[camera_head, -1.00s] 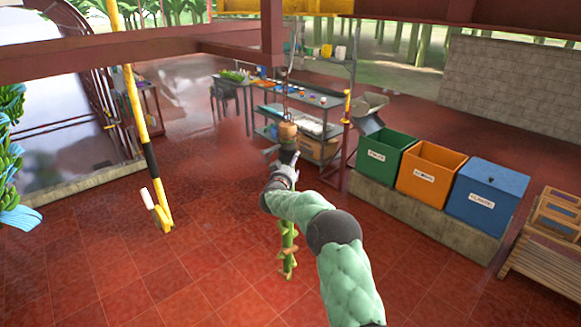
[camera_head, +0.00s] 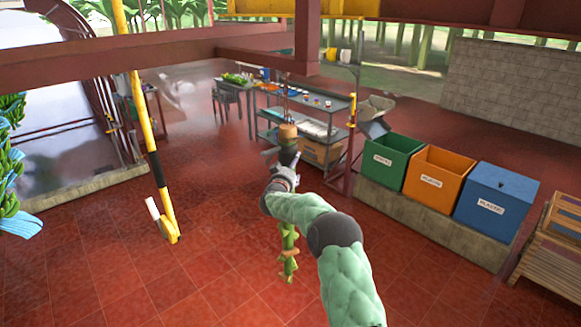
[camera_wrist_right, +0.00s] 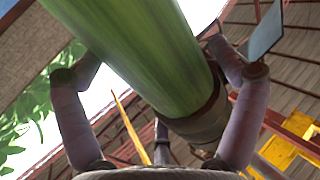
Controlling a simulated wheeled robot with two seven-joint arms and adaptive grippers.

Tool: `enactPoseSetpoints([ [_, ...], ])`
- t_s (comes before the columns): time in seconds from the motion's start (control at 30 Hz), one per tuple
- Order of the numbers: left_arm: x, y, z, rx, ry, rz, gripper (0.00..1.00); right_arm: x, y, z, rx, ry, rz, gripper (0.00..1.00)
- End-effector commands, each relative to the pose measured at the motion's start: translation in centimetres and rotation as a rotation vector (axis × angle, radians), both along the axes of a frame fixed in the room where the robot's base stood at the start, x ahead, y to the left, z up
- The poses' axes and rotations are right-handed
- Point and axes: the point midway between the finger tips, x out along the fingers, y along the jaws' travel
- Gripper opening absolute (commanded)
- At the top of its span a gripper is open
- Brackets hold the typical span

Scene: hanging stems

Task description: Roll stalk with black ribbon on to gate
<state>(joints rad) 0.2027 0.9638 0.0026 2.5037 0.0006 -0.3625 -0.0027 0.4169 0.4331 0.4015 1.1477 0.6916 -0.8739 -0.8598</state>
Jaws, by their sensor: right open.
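A green stalk (camera_head: 288,255) hangs upright near the middle of the head view, with leafy bits along its lower part and a brown piece (camera_head: 287,131) at its top. My right gripper (camera_head: 287,160) is at the stalk's upper part, and my forearm hides some of it. I cannot make out which structure is the gate. My left gripper is not in view.
A yellow pole with a black band (camera_head: 156,165) hangs at the left. Green (camera_head: 390,160), orange (camera_head: 437,178) and blue (camera_head: 494,200) bins stand at the right. A work table (camera_head: 320,105) is behind the stalk. Blue-wrapped bananas (camera_head: 10,165) hang at far left. The red floor between is clear.

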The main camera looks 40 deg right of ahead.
Motion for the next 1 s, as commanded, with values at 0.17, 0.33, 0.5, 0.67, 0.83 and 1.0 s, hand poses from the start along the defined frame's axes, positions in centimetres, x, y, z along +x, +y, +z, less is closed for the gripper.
enactPoseSetpoints([
  [0.17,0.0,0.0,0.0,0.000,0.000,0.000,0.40,0.0,0.0,0.0,0.001,-0.002,0.000,1.00],
  [0.33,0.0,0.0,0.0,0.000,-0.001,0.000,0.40,0.0,0.0,0.1,0.002,-0.002,0.000,1.00],
  [0.5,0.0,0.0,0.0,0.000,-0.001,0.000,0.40,-0.6,0.9,0.2,0.001,-0.004,0.000,1.00],
  [0.67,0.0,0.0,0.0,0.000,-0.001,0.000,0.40,-1.9,3.0,0.2,0.002,-0.002,0.002,1.00],
  [0.83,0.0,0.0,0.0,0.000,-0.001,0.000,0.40,-3.8,5.9,0.1,0.002,-0.002,0.003,1.00],
  [1.0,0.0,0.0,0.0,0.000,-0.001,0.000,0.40,-5.4,8.2,0.1,0.003,-0.002,0.002,1.00],
])
